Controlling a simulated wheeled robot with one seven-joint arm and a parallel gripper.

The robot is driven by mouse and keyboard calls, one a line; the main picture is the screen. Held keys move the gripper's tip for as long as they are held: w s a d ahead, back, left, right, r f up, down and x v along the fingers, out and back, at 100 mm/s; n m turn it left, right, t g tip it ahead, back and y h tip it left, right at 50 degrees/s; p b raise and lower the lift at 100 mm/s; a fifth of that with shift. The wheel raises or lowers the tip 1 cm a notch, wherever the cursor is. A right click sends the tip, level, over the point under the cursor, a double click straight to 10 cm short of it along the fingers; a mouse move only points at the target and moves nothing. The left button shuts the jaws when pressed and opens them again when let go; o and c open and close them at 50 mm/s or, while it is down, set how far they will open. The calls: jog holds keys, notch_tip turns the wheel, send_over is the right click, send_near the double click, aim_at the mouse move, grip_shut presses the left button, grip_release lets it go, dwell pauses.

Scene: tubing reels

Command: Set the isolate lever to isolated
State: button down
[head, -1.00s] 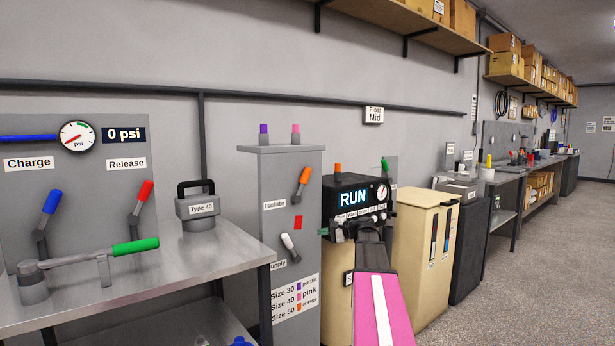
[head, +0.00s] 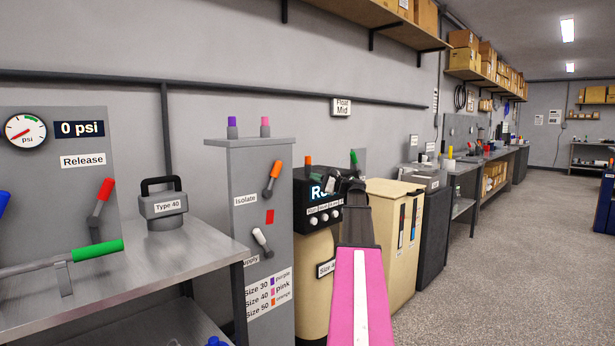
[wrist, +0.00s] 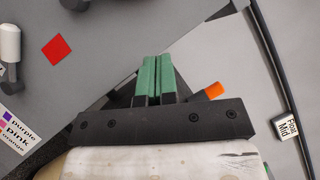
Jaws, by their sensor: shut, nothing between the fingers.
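The isolate lever (head: 273,170) has an orange handle and sits on the front of the grey column, beside the "Isolate" label (head: 245,199). Its handle points up and tilts to the right. A red square (head: 270,217) is below the lever, and the white-handled supply lever (head: 260,237) is lower still.
Purple (head: 232,124) and pink (head: 265,124) pegs stand on the column top. A black unit with a lit display (head: 309,207) stands right of the column, partly behind my arm. A steel bench (head: 160,260) with a green-handled bar is at left. The floor at right is clear.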

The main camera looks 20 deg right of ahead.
jog(key=shift+w+a+r, duration=0.6)
jog(key=shift+w+a, duration=0.3)
jog(key=shift+a, duration=0.7)
jog(key=shift+w+a+r, duration=0.65)
jog(key=shift+w+a, duration=0.2)
jog(key=shift+a, duration=0.7)
jog(key=shift+w+a+r, duration=0.6)
jog(key=shift+w+a, duration=0.3)
jog(key=shift+a, duration=0.7)
jog(key=shift+a, duration=0.1)
jog(key=shift+s+a+r+n+g, duration=0.35)
jog(key=shift+a+r+n+g, duration=0.15)
jog(key=shift+a+r+n, duration=0.4)
jog(key=s+a+n+h, duration=0.1)
jog(key=a+n, duration=0.1)
jog(key=a+r+n+g, duration=0.1)
jog(key=a+n, duration=0.1)
jog(key=s+a+n+g+h, duration=0.1)
jog(key=a+n, duration=0.1)
jog(key=shift+s+a+r+h, duration=0.3)
jog(key=shift+a+r, duration=0.05)
jog(key=shift+a, duration=0.05)
jog(key=shift+s+a+f+n+g+h, duration=0.15)
jog(key=shift+s+a+n+h, duration=0.15)
jog(key=shift+a+n, duration=0.35)
jog(key=shift+s+a+f+n+g+h, duration=0.1)
jog(key=shift+s+a+n+g+h, duration=0.15)
jog(key=shift+a+n, duration=0.35)
jog(key=shift+a, duration=0.25)
